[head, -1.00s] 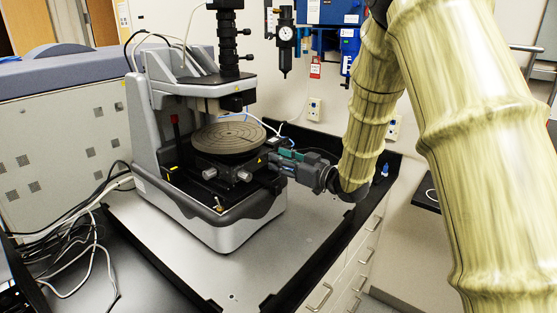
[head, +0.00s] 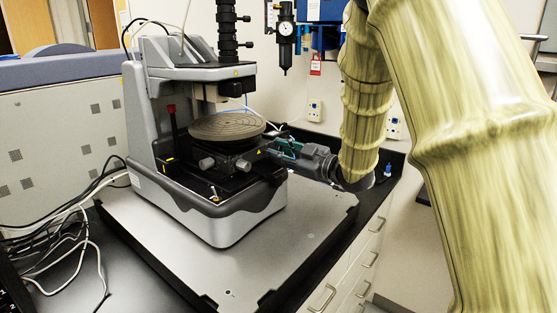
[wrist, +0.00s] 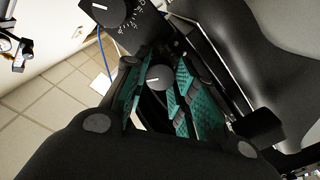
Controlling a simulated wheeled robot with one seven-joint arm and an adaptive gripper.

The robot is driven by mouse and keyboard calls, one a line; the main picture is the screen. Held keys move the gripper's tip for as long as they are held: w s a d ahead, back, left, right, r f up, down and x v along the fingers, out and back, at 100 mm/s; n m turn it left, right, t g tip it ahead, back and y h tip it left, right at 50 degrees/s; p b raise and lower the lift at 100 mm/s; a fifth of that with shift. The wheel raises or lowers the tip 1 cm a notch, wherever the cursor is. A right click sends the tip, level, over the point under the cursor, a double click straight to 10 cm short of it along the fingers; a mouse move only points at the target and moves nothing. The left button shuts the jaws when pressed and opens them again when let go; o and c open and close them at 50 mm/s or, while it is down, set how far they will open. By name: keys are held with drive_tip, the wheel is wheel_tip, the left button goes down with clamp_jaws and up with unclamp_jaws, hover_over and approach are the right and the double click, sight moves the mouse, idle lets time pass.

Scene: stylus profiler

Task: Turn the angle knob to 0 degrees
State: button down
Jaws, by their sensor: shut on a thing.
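The stylus profiler (head: 225,215) stands on the bench, with a round grooved stage (head: 226,127) under its black column. My gripper (head: 283,150) reaches in from the right, low beside the stage. In the wrist view, a round dark knob (wrist: 158,78) with a white pointer line sits between the green-padded fingers of my gripper (wrist: 160,92). The fingers are shut on this knob. A second dark knob (wrist: 106,10), with a white pointer and a printed scale around it, is at the top, apart from the fingers. Degree markings for the held knob are not legible.
Two grey cylindrical knobs (head: 225,165) stick out at the stage's front. Loose cables (head: 55,245) lie at left. A black raised edge (head: 335,240) borders the bench plate at right. A pressure gauge (head: 285,30) hangs on the wall behind.

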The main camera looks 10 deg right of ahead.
drive_tip(key=shift+f, duration=0.15)
drive_tip(key=shift+f+n+b, duration=0.25)
drive_tip(key=shift+n+b, duration=0.35)
drive_tip(key=shift+b, duration=0.45)
drive_tip(key=n+b, duration=0.4)
drive_tip(key=b, duration=0.2)
drive_tip(key=shift+n, duration=0.3)
drive_tip(key=shift+r, duration=0.3)
drive_tip(key=c, duration=1.2)
unclamp_jaws()
drive_tip(key=shift+o, duration=0.2)
drive_tip(key=v, duration=0.8)
